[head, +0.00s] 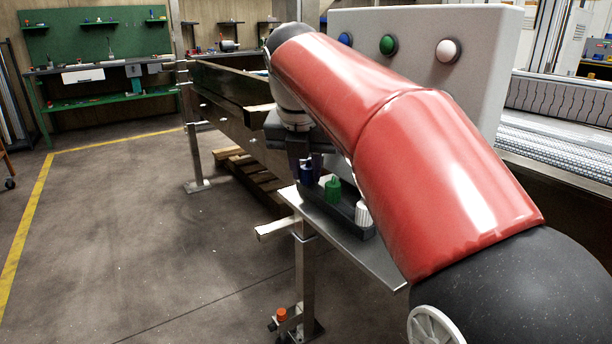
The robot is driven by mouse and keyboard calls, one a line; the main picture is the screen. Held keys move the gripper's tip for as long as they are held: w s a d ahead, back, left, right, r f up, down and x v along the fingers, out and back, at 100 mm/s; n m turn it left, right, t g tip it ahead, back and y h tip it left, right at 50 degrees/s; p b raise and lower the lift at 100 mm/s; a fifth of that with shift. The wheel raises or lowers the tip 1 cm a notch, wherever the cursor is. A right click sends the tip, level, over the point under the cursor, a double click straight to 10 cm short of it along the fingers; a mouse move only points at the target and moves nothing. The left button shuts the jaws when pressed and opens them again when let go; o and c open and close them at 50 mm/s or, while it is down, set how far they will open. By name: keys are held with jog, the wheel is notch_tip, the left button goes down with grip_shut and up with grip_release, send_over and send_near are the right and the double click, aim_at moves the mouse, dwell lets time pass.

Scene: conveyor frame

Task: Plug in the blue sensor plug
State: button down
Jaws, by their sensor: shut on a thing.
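The blue sensor plug (306,174) is at the left end of a dark rack (346,211) on a small metal shelf. My gripper (305,166) points down from above and is shut on the blue plug. Whether the plug still sits in its slot or is slightly raised cannot be told. A light grey panel (479,90) stands behind my arm. It carries a blue socket (345,40), a green socket (388,45) and a white socket (447,50). My red arm hides the lower part of the panel.
A green plug (332,190) and a white plug (362,213) stand in the same rack, to the right of the blue one. The metal shelf (328,223) is on a post. A conveyor frame (228,114) runs behind. Open floor lies at left.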

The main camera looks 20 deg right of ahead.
aim_at(308, 166)
jog(key=shift+r+p, duration=2.2)
jog(key=shift+p, duration=0.15)
jog(key=shift+f, duration=0.1)
